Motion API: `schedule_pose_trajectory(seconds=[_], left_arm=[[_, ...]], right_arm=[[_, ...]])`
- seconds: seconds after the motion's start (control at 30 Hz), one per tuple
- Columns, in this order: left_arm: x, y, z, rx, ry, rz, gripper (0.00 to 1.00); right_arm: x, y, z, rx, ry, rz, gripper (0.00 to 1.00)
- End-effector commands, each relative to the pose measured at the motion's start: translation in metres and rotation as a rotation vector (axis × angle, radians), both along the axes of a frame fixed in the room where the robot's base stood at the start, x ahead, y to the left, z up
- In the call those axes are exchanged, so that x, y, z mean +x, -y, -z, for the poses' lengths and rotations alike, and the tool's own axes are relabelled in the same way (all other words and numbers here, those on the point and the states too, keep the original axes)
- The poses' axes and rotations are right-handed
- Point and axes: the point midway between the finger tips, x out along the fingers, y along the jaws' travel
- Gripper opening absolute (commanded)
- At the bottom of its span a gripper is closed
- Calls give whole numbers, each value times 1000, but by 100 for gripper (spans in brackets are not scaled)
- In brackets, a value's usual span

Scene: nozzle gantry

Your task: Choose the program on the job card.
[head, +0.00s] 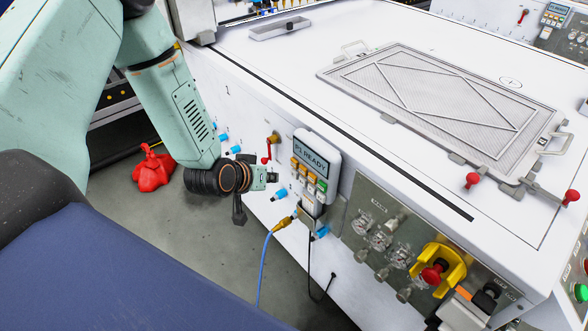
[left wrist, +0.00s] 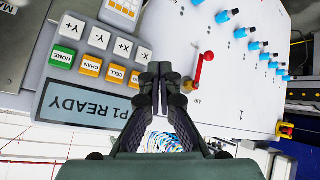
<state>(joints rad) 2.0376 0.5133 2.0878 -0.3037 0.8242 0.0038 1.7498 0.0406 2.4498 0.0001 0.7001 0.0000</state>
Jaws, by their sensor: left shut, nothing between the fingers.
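The control unit's display (head: 312,160) reads "P1 READY" on the front of the white machine. It also shows upside down in the left wrist view (left wrist: 85,105). Below it in the head view are orange, white and green buttons; the left wrist view shows a green HOME button (left wrist: 62,55), an orange CHAN button (left wrist: 90,67) and white X and Y buttons (left wrist: 120,47). My left gripper (head: 272,177) is shut and empty, just left of the buttons, apparently not touching them. Its fingertips (left wrist: 161,75) show beside the orange buttons. I cannot make out a job card. My right gripper is not in view.
A red-handled air valve (left wrist: 205,70) is close beside the gripper; it also shows in the head view (head: 267,150). Blue fittings (head: 279,195) and a blue cable (head: 262,265) are nearby. A red knob on yellow (head: 434,272) is lower right.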

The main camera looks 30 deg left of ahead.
Motion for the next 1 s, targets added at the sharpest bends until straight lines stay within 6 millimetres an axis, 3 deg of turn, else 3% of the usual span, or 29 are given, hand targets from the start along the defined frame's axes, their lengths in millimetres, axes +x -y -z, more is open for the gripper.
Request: schedule_pose_trajectory(seconds=[0.33, 1.0], left_arm=[[31, 13, 1, 1, 1, 0, 0], [34, 14, 0, 0, 0, -1, 0]], right_arm=[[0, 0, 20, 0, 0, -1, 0], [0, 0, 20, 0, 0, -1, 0]])
